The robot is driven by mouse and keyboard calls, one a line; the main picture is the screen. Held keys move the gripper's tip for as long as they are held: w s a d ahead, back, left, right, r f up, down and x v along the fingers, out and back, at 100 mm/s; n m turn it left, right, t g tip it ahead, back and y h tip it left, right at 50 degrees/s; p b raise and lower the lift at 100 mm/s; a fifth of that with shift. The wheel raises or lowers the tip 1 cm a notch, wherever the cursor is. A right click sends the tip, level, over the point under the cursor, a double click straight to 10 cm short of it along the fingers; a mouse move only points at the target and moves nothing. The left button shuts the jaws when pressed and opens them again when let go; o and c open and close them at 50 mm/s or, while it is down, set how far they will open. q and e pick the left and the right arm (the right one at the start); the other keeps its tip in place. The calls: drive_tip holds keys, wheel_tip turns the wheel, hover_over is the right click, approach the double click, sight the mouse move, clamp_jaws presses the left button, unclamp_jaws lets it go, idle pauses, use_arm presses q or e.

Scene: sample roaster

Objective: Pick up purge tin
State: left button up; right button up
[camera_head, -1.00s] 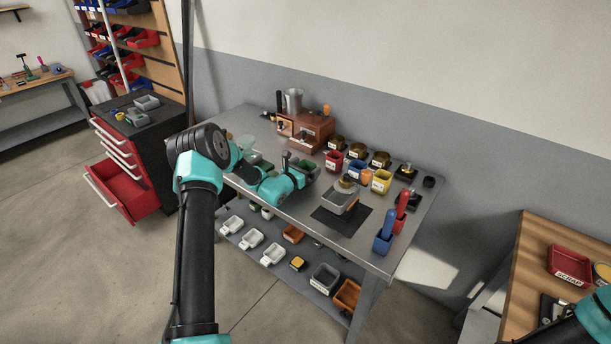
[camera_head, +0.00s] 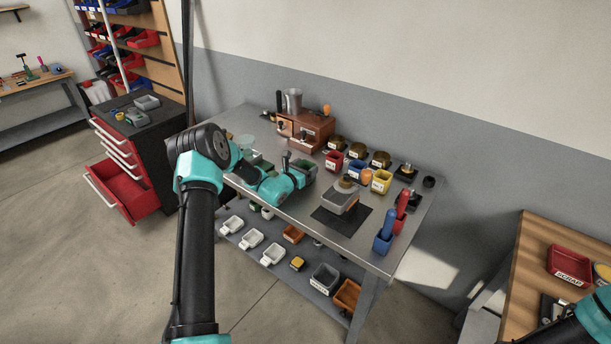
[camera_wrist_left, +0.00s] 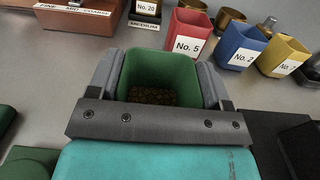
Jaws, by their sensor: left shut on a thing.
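A green, square, open-topped tin (camera_wrist_left: 158,72) with brown beans in its bottom sits between the fingers of my left gripper (camera_wrist_left: 158,85) in the left wrist view. The fingers press on its two sides, and the front lower part is hidden by the gripper body. No label shows on it, so I cannot read whether it is the purge tin. In the head view my left gripper (camera_head: 303,172) is over the middle of the steel bench (camera_head: 335,238), with the green tin (camera_head: 309,164) partly hidden by it. My right gripper is not in view.
Red (camera_wrist_left: 187,35), blue (camera_wrist_left: 238,45) and yellow (camera_wrist_left: 284,56) labelled tins stand just beyond the held tin.

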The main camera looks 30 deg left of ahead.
use_arm(q)
drive_tip(key=shift+c, duration=0.5)
drive_tip(key=shift+r, duration=0.55)
drive_tip(key=shift+s+d+r, duration=0.15)
drive_tip(key=shift+s+r, duration=0.05)
drive_tip(key=shift+r, duration=0.45)
drive_tip(key=shift+s+d+r, duration=0.1)
drive_tip(key=shift+s+r, duration=0.1)
drive_tip(key=shift+r, duration=0.4)
drive_tip(key=s+d+r, duration=0.1)
drive_tip(key=s+d, duration=0.6)
drive_tip(key=s, duration=0.6)
drive_tip(key=shift+d+r, duration=0.2)
drive_tip(key=shift+d, duration=0.2)
drive_tip(key=shift+w, duration=0.1)
